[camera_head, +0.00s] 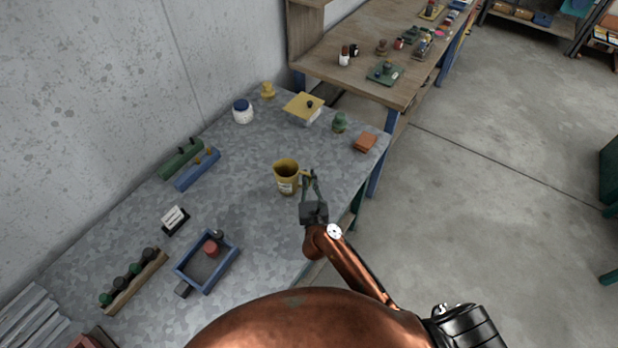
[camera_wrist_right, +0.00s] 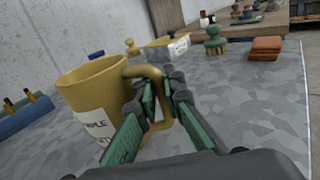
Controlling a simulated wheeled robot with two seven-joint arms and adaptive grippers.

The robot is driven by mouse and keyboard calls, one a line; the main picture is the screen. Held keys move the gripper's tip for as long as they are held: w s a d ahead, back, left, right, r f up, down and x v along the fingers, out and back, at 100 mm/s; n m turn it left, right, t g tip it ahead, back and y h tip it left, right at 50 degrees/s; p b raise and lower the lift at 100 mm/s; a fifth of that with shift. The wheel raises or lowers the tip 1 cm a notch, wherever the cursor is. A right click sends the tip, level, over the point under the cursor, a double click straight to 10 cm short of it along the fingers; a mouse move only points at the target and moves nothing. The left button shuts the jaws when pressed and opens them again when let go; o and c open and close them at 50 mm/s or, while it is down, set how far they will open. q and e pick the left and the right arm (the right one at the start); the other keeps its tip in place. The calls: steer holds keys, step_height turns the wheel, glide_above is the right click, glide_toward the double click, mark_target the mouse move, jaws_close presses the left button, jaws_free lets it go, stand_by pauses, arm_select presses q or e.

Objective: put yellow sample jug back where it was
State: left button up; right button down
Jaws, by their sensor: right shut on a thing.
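The yellow sample jug (camera_head: 285,178) is upright over the middle of the grey metal table. In the right wrist view the jug (camera_wrist_right: 92,95) shows a white label and a handle on its right side. My right gripper (camera_head: 309,182) is shut on the jug's handle, and its green fingers (camera_wrist_right: 155,105) close around the handle in the right wrist view. I cannot tell whether the jug's base touches the table. My left gripper is not in view.
A white jar with a blue lid (camera_head: 243,111), a yellow-topped box (camera_head: 303,107), a green-handled brush (camera_head: 339,122) and an orange block (camera_head: 365,142) stand behind. A blue frame (camera_head: 207,262) lies front left. The grey table (camera_head: 240,205) is clear around the jug.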

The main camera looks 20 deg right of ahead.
steer(key=c, duration=2)
jaws_free()
steer(key=shift+f, duration=0.1)
steer(key=shift+c, duration=0.2)
steer(key=v, duration=1.2)
steer(key=shift+b, duration=0.4)
